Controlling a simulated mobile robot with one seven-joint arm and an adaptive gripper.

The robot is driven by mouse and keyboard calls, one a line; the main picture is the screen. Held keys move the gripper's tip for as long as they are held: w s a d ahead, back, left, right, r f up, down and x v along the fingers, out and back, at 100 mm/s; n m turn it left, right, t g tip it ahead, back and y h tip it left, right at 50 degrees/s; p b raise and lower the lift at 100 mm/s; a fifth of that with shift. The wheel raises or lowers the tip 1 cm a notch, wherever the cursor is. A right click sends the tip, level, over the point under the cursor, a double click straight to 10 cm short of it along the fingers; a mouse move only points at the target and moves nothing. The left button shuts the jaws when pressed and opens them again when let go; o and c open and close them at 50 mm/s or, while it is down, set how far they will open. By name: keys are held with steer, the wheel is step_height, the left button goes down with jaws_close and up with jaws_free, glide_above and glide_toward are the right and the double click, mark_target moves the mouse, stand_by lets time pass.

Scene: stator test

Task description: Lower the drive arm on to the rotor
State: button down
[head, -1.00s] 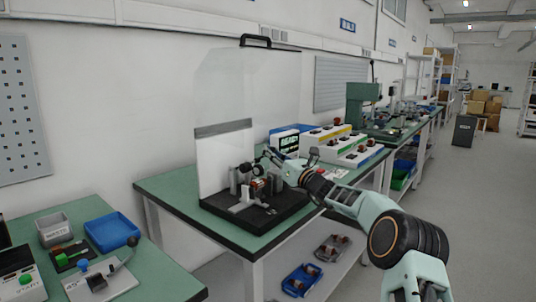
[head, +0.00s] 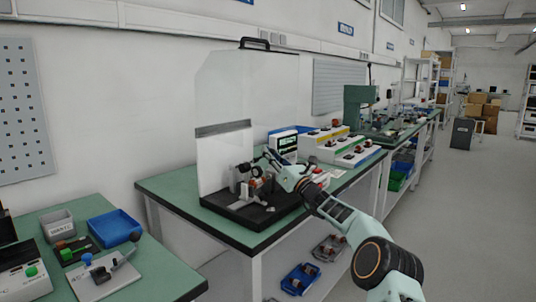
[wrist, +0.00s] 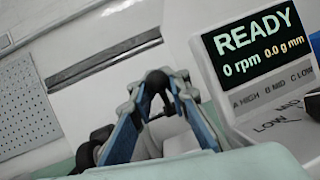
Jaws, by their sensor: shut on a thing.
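The balancing fixture has a black base (head: 243,216) on the green bench, with grey posts and a small copper-coloured part, probably the rotor (head: 256,183), among them. My gripper (head: 262,162) is over the fixture. In the wrist view my gripper (wrist: 160,82) is shut on a black knob (wrist: 156,80), which looks like the handle of the drive arm. Blue-padded fingers stand on either side of it. The rest of the drive arm and its contact with the rotor are hidden or too small to tell. The display (wrist: 253,45) reads READY, 0 rpm, 0.0 g mm.
A clear shield with a black handle (head: 255,42) stands raised behind the fixture. The display box (head: 284,144) and stepped trays of parts (head: 342,150) are to the right. A separate bench at lower left holds a blue tray (head: 114,228).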

steer(key=c, duration=2.3)
jaws_free()
steer(key=shift+d+f, duration=0.2)
steer(key=shift+f, duration=0.1)
steer(key=shift+o, duration=0.7)
steer(key=shift+s+d+r, duration=0.1)
steer(key=shift+r, duration=0.05)
steer(key=shift+v, duration=5.95)
steer(key=shift+s, duration=0.1)
